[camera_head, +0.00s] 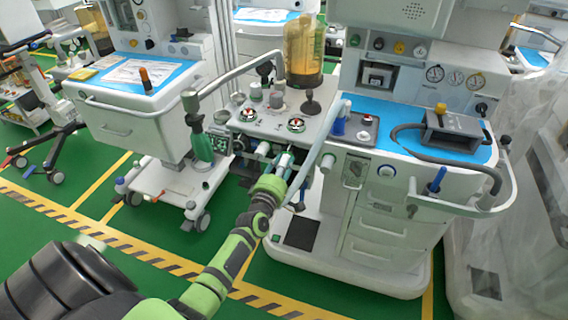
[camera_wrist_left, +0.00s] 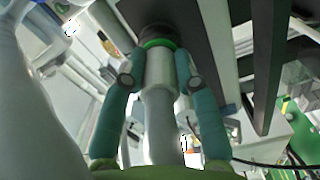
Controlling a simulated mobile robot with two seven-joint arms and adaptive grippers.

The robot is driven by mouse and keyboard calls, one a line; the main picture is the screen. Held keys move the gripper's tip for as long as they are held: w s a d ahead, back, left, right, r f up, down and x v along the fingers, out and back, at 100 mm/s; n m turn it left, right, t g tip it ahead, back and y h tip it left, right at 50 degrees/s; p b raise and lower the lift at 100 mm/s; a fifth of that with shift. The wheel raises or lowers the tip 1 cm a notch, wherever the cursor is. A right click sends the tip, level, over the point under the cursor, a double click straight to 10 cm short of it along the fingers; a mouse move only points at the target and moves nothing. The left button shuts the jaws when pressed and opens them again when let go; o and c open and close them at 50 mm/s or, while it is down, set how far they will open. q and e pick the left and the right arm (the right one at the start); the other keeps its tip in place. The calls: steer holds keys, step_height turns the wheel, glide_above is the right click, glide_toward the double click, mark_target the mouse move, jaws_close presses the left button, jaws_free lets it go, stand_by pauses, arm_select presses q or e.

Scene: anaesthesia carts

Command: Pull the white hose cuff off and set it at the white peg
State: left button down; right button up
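The white hose cuff (camera_wrist_left: 159,72) is a pale sleeve on a grey-white hose in the left wrist view. Its far end meets a dark round port with a green ring (camera_wrist_left: 157,43). My left gripper (camera_wrist_left: 160,60) has one teal finger on each side of the cuff, and both tips appear to touch it. In the head view my left gripper (camera_head: 285,162) is at the front of the anaesthesia machine, below its worktop edge; the cuff is too small to make out there. I cannot pick out the white peg with certainty. My right gripper is not in view.
A thick white hose (camera_head: 322,148) hangs just right of my left gripper. A front rail (camera_head: 455,203) and a blue-topped worktop (camera_head: 400,128) are to the right. A cart (camera_head: 150,105) stands at the left. Green floor (camera_head: 130,215) is clear in front.

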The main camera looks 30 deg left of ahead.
mark_target(281, 169)
arm_select(q)
steer(key=shift+s, duration=0.1)
steer(key=shift+s+f, duration=0.1)
steer(key=shift+s, duration=0.05)
steer(key=shift+s+d+p, duration=0.2)
steer(key=shift+s+p, duration=0.25)
steer(key=shift+s, duration=0.2)
steer(key=shift+p+v, duration=0.8)
steer(key=shift+v, duration=1.25)
steer(key=shift+d, duration=0.1)
steer(key=s+d+r+m+h, duration=0.1)
steer(key=s+d+r+h, duration=0.15)
steer(key=d, duration=0.35)
steer(key=s+d+r+m+h, duration=0.2)
steer(key=s+d+r, duration=0.1)
steer(key=d, duration=0.3)
steer(key=s+d+r, duration=0.4)
steer(key=s+r, duration=0.4)
steer(key=r, duration=0.2)
